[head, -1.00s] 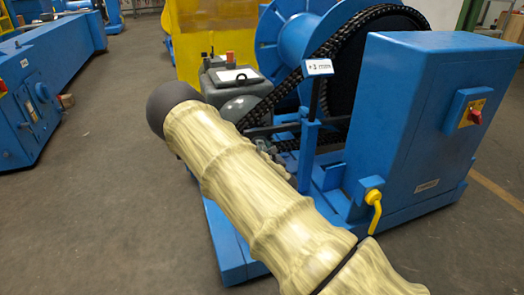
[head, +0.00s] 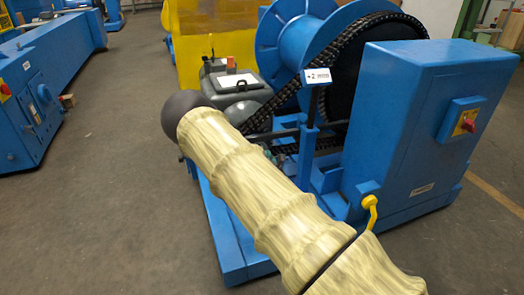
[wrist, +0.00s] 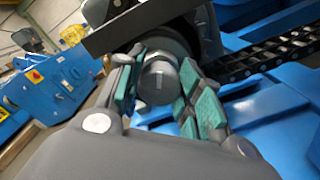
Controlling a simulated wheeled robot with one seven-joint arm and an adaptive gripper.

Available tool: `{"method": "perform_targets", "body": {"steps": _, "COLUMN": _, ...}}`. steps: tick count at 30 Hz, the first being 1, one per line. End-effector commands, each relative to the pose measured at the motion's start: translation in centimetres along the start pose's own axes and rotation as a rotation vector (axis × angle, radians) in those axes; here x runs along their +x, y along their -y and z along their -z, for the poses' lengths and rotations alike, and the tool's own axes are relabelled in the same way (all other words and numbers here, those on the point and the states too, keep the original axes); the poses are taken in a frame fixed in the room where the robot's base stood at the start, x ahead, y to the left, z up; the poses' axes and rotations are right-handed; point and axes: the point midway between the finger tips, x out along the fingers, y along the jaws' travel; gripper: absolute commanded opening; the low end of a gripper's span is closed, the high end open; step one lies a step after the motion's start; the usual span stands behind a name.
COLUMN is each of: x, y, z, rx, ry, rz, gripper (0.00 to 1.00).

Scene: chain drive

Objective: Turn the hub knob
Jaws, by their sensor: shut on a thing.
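The hub knob (wrist: 158,80) is a dark grey round cylinder in the middle of the wrist view. My gripper (wrist: 158,95) has its teal-padded fingers on both sides of it and is shut on it. A dark rounded body lies behind the knob. In the head view my pale, bamboo-patterned arm hides the knob and most of my gripper. Only a small teal bit shows past the arm, beside the blue chain drive machine (head: 405,130).
A black chain (head: 290,95) runs around the large wheel beside a blue spool (head: 300,50). A small sign (head: 317,76) stands on a post near my arm. A yellow lever (head: 370,212) hangs on the blue cabinet. Open floor (head: 110,200) lies at left.

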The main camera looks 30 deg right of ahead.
Motion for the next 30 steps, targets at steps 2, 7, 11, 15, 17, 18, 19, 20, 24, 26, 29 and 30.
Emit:
{"method": "perform_targets", "body": {"steps": 2, "x": -0.06, "y": -0.19, "z": -0.35, "rx": 0.071, "ry": -0.001, "rz": 0.002, "gripper": 0.12}}
{"method": "perform_targets", "body": {"steps": 7, "x": -0.07, "y": -0.11, "z": -0.37, "rx": 0.234, "ry": 0.000, "rz": 0.002, "gripper": 0.12}}
{"method": "perform_targets", "body": {"steps": 11, "x": -0.05, "y": -0.07, "z": -0.29, "rx": 0.358, "ry": 0.000, "rz": 0.002, "gripper": 0.12}}
{"method": "perform_targets", "body": {"steps": 15, "x": -0.09, "y": 0.05, "z": -0.31, "rx": 0.490, "ry": 0.001, "rz": 0.003, "gripper": 0.12}}
{"method": "perform_targets", "body": {"steps": 17, "x": -0.06, "y": 0.03, "z": -0.27, "rx": 0.548, "ry": 0.001, "rz": 0.002, "gripper": 0.12}}
{"method": "perform_targets", "body": {"steps": 18, "x": -0.06, "y": 0.06, "z": -0.30, "rx": 0.586, "ry": 0.002, "rz": 0.002, "gripper": 0.12}}
{"method": "perform_targets", "body": {"steps": 19, "x": -0.06, "y": 0.08, "z": -0.32, "rx": 0.614, "ry": 0.002, "rz": 0.002, "gripper": 0.12}}
{"method": "perform_targets", "body": {"steps": 20, "x": -0.07, "y": 0.09, "z": -0.31, "rx": 0.642, "ry": 0.002, "rz": 0.002, "gripper": 0.12}}
{"method": "perform_targets", "body": {"steps": 24, "x": -0.07, "y": 0.16, "z": -0.26, "rx": 0.775, "ry": 0.002, "rz": 0.002, "gripper": 0.12}}
{"method": "perform_targets", "body": {"steps": 26, "x": -0.07, "y": 0.17, "z": -0.20, "rx": 0.833, "ry": 0.002, "rz": 0.002, "gripper": 0.12}}
{"method": "perform_targets", "body": {"steps": 29, "x": -0.11, "y": 0.26, "z": -0.20, "rx": 0.926, "ry": 0.003, "rz": 0.003, "gripper": 0.12}}
{"method": "perform_targets", "body": {"steps": 30, "x": -0.11, "y": 0.28, "z": -0.16, "rx": 0.965, "ry": 0.003, "rz": 0.003, "gripper": 0.12}}
